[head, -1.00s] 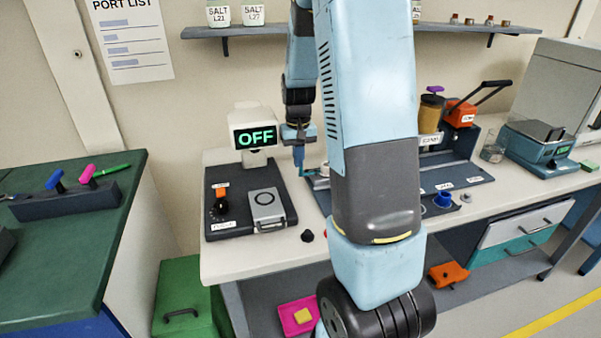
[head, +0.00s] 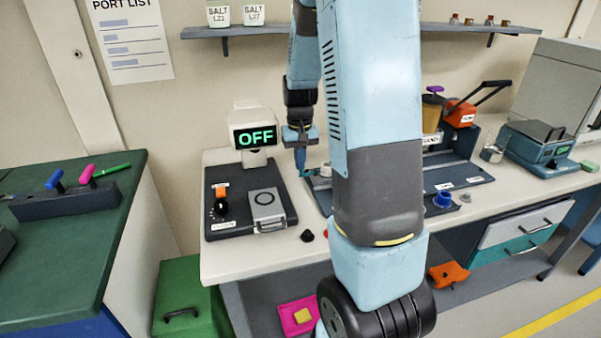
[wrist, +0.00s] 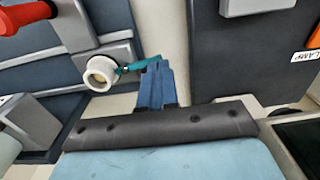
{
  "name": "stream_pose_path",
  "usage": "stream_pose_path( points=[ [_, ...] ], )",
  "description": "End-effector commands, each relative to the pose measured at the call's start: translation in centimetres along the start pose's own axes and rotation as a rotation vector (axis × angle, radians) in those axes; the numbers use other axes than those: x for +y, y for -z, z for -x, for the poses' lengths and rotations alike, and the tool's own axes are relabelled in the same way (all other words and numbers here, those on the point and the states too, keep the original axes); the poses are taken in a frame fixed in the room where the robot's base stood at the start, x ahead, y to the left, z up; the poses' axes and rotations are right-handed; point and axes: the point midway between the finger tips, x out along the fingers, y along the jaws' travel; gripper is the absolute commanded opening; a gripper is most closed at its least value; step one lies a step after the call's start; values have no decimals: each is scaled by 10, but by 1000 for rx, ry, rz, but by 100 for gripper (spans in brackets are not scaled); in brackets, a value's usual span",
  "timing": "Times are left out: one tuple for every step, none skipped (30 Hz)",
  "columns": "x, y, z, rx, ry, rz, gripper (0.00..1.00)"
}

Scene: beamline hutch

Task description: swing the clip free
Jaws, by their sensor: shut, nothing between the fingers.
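The clip is most likely the teal lever (wrist: 130,68) beside a cream ring-shaped fitting (wrist: 101,73) in the wrist view. It runs from the ring's edge toward my fingertips. My gripper (wrist: 153,72) is shut and empty, with its blue fingers together at the clip's outer end. They look very close to it or touching; I cannot tell which. In the head view my gripper (head: 301,160) points down over the back of the bench, beside a small teal bit (head: 308,173) of the clip. My arm hides much of the fitting there.
A dark panel with a silver-lidded box (head: 267,206) and an OFF display (head: 254,136) stands left of my gripper. A dark tray (head: 455,178) with a blue cup (head: 443,200) lies to the right. A red handle (wrist: 25,16) shows in the wrist view.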

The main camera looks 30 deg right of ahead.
Motion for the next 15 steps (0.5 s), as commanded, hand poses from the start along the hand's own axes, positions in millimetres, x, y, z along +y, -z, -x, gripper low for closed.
stream_pose_path(
  points=[
    [0, 0, 0, -1, 0, 0, 0],
    [0, 0, 0, -1, 0, 0, 0],
    [0, -1, 0, -1, 0, 0, 0],
    [0, -1, 0, -1, 0, 0, 0],
    [0, -2, 0, -1, 0, 0, 0],
    [1, -3, 0, -1, 0, 0, 0],
    [1, -4, 0, -1, 0, 0, 0],
    [1, -5, 0, -1, 0, 0, 0],
    [2, -6, 0, -1, 0, -1, 0],
    [2, -8, 0, -1, 0, -1, 0],
    [3, -9, 0, -1, 0, -1, 0],
    [3, -10, 0, -1, 0, -1, 0],
    [3, -11, 0, -1, 0, -1, 0],
    [4, -12, 0, 0, 0, 0, 0],
    [4, -13, 0, 0, 0, 0, 0]
  ],
)
